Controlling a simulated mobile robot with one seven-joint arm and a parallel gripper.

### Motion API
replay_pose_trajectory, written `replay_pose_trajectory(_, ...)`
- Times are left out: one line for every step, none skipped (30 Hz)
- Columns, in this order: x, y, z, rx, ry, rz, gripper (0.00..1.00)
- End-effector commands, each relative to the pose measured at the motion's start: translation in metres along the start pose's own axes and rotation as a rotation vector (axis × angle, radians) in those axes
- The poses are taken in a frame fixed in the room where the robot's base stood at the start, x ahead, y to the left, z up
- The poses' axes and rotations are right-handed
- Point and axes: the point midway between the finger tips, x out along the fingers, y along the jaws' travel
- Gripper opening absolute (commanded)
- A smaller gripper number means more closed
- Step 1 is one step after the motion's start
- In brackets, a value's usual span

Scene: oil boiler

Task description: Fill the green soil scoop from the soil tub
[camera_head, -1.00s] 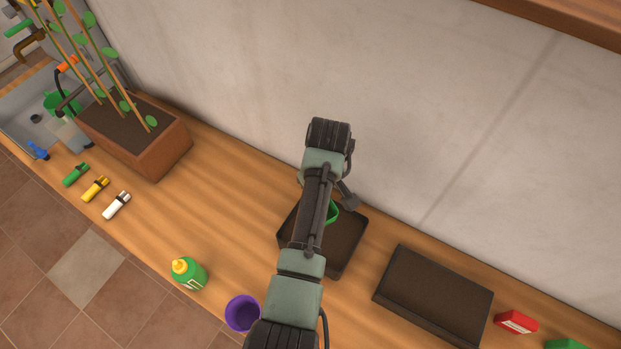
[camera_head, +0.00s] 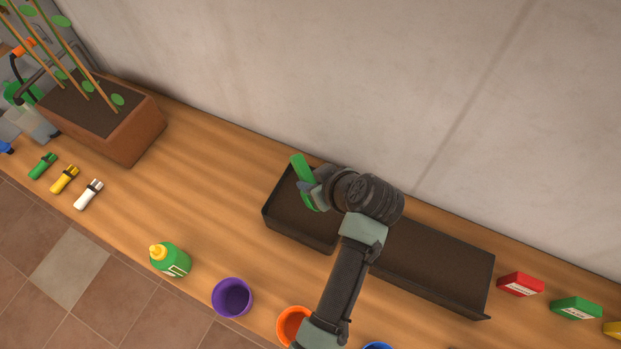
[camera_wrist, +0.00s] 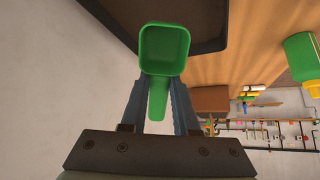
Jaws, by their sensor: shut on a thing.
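My gripper (camera_head: 315,189) is shut on the green soil scoop (camera_head: 301,168) above the left dark tub, near the wall. In the wrist view the scoop (camera_wrist: 164,50) points away from my gripper (camera_wrist: 157,92), its handle between the two fingers. The inside of its bowl shows plain green, with no soil visible in it. The soil tub (camera_head: 287,230) holds dark brown soil and is partly hidden by my arm and the scoop. Its dark rim (camera_wrist: 205,46) also shows behind the scoop in the wrist view.
A shallow dark tray (camera_head: 435,265) adjoins on the right. Purple (camera_head: 232,298) and orange (camera_head: 292,325) pots and a green bottle (camera_head: 171,261) stand in front. A planter (camera_head: 125,130) is at left, seed packets (camera_head: 520,284) at right. The wall is close behind.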

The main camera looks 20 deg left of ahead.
Motion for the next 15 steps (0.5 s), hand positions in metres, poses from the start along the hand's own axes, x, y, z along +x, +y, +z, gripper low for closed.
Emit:
replay_pose_trajectory(0.006,0.000,0.005,0.000,0.000,0.000,0.00)
replay_pose_trajectory(0.007,0.000,0.006,0.000,0.000,0.000,0.00)
replay_pose_trajectory(0.010,0.000,0.008,0.000,0.000,0.000,0.00)
replay_pose_trajectory(0.012,0.000,0.010,0.000,0.000,0.000,0.00)
replay_pose_trajectory(0.014,0.000,0.011,0.000,-0.001,0.000,0.00)
replay_pose_trajectory(0.016,0.000,0.013,0.000,-0.001,0.000,0.00)
replay_pose_trajectory(0.018,0.000,0.015,0.000,-0.001,0.000,0.00)
replay_pose_trajectory(0.020,0.000,0.017,0.001,-0.001,-0.001,0.00)
replay_pose_trajectory(0.023,0.000,0.019,0.001,-0.002,-0.001,0.00)
replay_pose_trajectory(0.024,0.000,0.020,0.001,-0.002,-0.001,0.00)
replay_pose_trajectory(0.026,0.000,0.022,0.001,-0.002,-0.001,0.00)
replay_pose_trajectory(0.028,0.000,0.023,0.001,-0.002,-0.001,0.00)
replay_pose_trajectory(0.029,0.000,0.025,0.001,-0.002,-0.001,0.00)
replay_pose_trajectory(0.031,0.000,0.026,0.001,-0.002,-0.001,0.00)
replay_pose_trajectory(0.032,0.000,0.027,0.001,-0.002,-0.001,0.00)
